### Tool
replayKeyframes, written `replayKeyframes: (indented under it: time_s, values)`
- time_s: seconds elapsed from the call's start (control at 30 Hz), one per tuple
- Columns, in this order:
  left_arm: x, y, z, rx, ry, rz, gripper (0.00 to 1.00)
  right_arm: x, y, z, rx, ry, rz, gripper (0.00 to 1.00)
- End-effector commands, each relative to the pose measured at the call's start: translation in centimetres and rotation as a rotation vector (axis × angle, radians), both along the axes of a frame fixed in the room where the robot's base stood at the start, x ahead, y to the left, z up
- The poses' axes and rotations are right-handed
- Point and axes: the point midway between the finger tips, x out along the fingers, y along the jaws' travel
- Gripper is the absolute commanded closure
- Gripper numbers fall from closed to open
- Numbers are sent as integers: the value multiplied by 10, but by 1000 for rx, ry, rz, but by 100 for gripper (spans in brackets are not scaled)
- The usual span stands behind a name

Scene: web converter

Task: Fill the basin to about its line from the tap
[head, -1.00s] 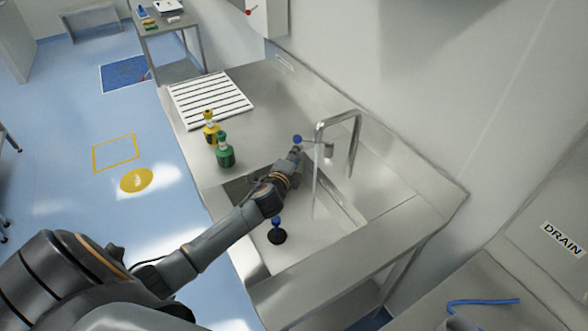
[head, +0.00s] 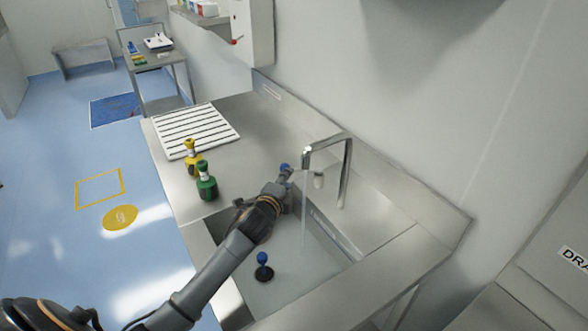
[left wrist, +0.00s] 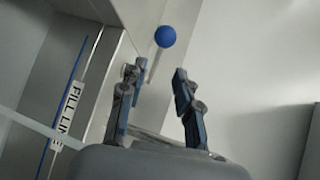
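The steel basin (head: 226,291) is sunk in the counter. A blue-knobbed black plug (head: 263,268) sits on its floor. The tap (head: 346,175) arches over it, and a thin pale water stream (head: 304,215) falls from its spout. The water level is hard to tell. The fill line label (left wrist: 70,112) and its blue stripe show on the basin wall in the left wrist view. My left gripper (head: 286,176) is over the basin, beside the tap's blue lever knob (left wrist: 165,36). Its fingers (left wrist: 158,82) are apart, with the knob beyond their tips; contact is not visible.
A green bottle (head: 206,183) and a yellow bottle (head: 193,157) stand left of the basin. A white slatted rack (head: 195,131) lies behind them. The wall rises close behind the tap. A small side table (head: 157,62) stands farther back.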

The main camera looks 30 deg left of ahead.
Motion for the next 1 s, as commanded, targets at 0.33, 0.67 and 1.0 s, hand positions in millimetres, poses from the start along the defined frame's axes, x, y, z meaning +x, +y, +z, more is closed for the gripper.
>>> replayKeyframes:
  time_s: [0.33, 0.67, 1.0]
  values:
    - [56, 10, -13, -1, 0, 1, 67, 4, 0, 5, 0, -4, 0, 52]
    - [81, 15, -20, 0, 0, 0, 67, 12, 1, 6, 2, -18, 1, 52]
    - [83, 15, -21, 0, 0, 0, 69, 7, 0, 5, 1, -10, 1, 52]
